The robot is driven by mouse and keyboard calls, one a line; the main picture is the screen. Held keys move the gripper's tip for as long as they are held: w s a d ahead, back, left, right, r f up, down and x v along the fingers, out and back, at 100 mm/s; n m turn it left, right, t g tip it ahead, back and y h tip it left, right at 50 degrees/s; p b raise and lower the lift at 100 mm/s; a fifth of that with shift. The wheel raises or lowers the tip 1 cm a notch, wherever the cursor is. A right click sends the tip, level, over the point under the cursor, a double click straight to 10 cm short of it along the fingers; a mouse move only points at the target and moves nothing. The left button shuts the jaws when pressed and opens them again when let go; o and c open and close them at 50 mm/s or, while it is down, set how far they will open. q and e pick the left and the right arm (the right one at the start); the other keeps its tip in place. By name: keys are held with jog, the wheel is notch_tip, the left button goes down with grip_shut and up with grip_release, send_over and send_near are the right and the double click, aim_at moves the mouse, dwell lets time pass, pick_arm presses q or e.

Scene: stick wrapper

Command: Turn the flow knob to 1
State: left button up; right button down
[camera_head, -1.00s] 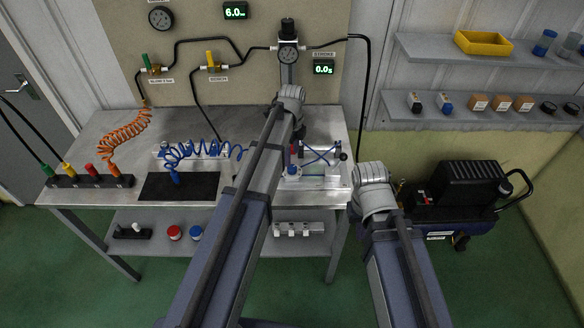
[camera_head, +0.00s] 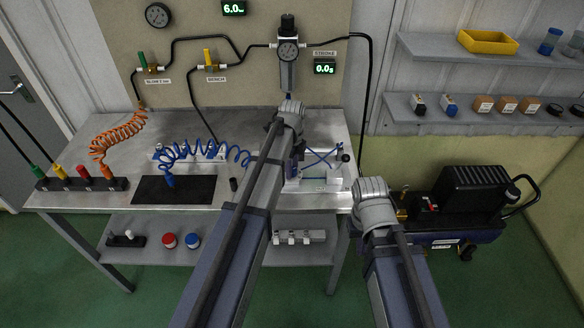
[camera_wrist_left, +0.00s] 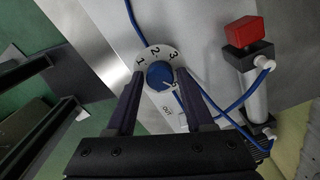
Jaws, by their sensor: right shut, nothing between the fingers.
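The flow knob (camera_wrist_left: 160,75) is a round blue knob on a white dial marked 1, 2 and 3 in the left wrist view. A pale mark shows at the knob's lower right, away from the 1 at the upper left. My left gripper (camera_wrist_left: 161,84) is open, with one dark finger on each side of the knob; I cannot tell whether they touch it.
A cylinder with a red block (camera_wrist_left: 244,31) and blue hoses stands right of the dial. The metal bench (camera_head: 110,205) also holds a black mat (camera_head: 150,190) and coiled hoses. A compressor (camera_head: 470,195) stands right of the bench.

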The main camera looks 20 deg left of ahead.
pick_arm(q)
grip_shut()
